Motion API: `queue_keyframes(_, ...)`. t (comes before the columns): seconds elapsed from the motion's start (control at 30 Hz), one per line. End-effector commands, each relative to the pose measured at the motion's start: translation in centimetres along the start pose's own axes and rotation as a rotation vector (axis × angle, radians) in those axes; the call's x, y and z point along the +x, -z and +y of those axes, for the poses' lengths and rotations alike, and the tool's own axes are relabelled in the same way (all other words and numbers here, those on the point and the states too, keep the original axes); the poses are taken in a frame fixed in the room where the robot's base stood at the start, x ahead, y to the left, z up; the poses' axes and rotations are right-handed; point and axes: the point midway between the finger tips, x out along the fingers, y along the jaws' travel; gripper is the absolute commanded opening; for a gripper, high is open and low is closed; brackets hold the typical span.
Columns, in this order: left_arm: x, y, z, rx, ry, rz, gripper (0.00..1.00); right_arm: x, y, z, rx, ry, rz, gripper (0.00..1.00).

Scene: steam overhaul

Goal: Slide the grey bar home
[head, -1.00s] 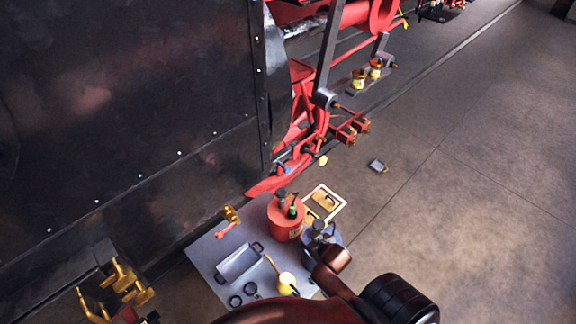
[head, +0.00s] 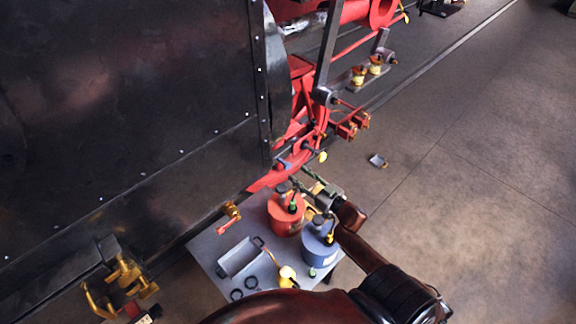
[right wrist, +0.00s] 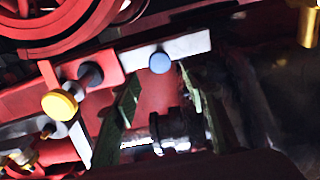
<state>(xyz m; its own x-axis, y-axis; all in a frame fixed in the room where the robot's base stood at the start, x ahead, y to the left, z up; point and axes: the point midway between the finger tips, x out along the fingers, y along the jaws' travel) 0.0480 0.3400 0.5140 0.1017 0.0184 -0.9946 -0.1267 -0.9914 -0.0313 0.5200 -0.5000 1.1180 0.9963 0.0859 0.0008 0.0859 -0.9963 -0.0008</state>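The grey bar (right wrist: 188,43) with a blue round knob (right wrist: 159,62) lies along the red frame in the right wrist view. In the head view the small blue knob (head: 283,165) shows low on the red frame. My right gripper (head: 303,178) reaches toward the frame above the table. In the right wrist view my right gripper (right wrist: 158,76) has its two green fingers apart, one on each side below the blue knob, with nothing held. I cannot tell whether they touch it. My left gripper is not in view.
A yellow knob (right wrist: 59,105) stands left of the blue one; it also shows in the head view (head: 322,157). The table (head: 208,248) holds a red can (head: 285,218), a blue can (head: 320,250) and a grey tray (head: 240,258). A dark panel (head: 120,100) fills the left.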

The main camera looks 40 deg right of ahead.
Motion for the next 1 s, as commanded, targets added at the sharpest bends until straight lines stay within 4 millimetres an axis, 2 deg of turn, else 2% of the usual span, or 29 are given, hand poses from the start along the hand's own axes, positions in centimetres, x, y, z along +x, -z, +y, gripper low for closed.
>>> queue_keyframes(0.3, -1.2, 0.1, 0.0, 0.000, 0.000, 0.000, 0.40, 5.0, 0.3, -0.1, 0.000, 0.000, 0.002, 0.40)
queue_keyframes(0.5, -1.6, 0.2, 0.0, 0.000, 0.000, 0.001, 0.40, 6.8, 0.1, -0.1, -0.001, 0.000, 0.001, 0.40)
queue_keyframes(0.83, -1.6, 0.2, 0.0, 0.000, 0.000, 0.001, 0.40, 7.1, 0.0, -0.1, -0.001, 0.000, -0.001, 0.40)
queue_keyframes(1.0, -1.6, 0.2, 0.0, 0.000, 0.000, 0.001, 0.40, 7.1, 0.0, 0.0, -0.001, -0.001, -0.001, 0.28)
